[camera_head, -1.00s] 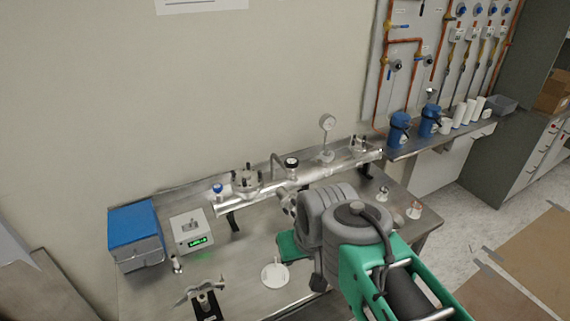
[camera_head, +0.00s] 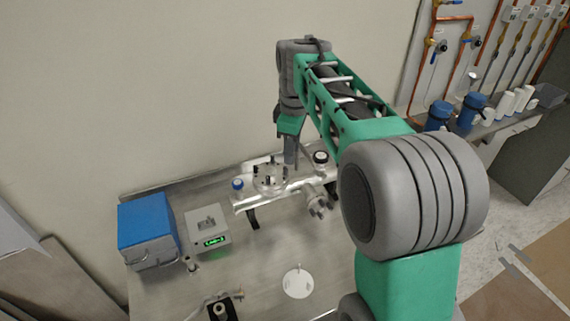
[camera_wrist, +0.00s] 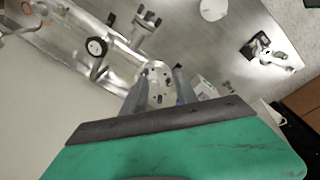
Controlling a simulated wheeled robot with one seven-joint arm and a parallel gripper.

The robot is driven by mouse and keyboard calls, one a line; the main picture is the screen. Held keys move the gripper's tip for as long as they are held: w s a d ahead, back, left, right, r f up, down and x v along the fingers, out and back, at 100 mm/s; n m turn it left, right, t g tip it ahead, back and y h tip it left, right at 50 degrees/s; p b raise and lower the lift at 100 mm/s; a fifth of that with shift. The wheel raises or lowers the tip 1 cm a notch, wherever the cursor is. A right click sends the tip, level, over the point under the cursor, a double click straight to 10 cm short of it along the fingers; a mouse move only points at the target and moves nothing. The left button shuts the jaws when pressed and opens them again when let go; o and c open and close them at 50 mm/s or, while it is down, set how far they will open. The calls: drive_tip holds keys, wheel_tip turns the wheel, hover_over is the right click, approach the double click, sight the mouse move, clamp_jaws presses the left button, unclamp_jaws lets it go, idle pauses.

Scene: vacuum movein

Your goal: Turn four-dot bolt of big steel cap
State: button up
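The big steel cap (camera_head: 268,181), a round flange with several bolts, sits on top of the left end of the horizontal steel pipe (camera_head: 247,201). In the wrist view the cap (camera_wrist: 157,77) shows between and beyond my fingers, partly covered by them. The dots on the bolts are too small to read, so I cannot tell which is the four-dot bolt. My gripper (camera_wrist: 162,88) is open and empty, fingers pointing down. In the head view my gripper (camera_head: 290,150) is above and slightly right of the cap; I cannot tell whether it touches anything.
A blue box (camera_head: 146,222) and a readout box (camera_head: 208,230) stand left. A white disc (camera_head: 298,283) lies on the front of the steel table.

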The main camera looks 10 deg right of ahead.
sight(285, 167)
drive_tip(key=w+f+n, duration=0.1)
drive_tip(key=w, duration=0.1)
drive_tip(key=w+f+n, duration=0.1)
drive_tip(key=w+n, duration=0.1)
drive_tip(key=w+f+n+g, duration=0.1)
drive_tip(key=w+f+n, duration=0.1)
drive_tip(key=shift+w, duration=0.4)
wheel_tip(285, 167, down, 8)
drive_tip(key=shift+r+p, duration=0.25)
drive_tip(key=shift+p, duration=0.55)
clamp_jaws()
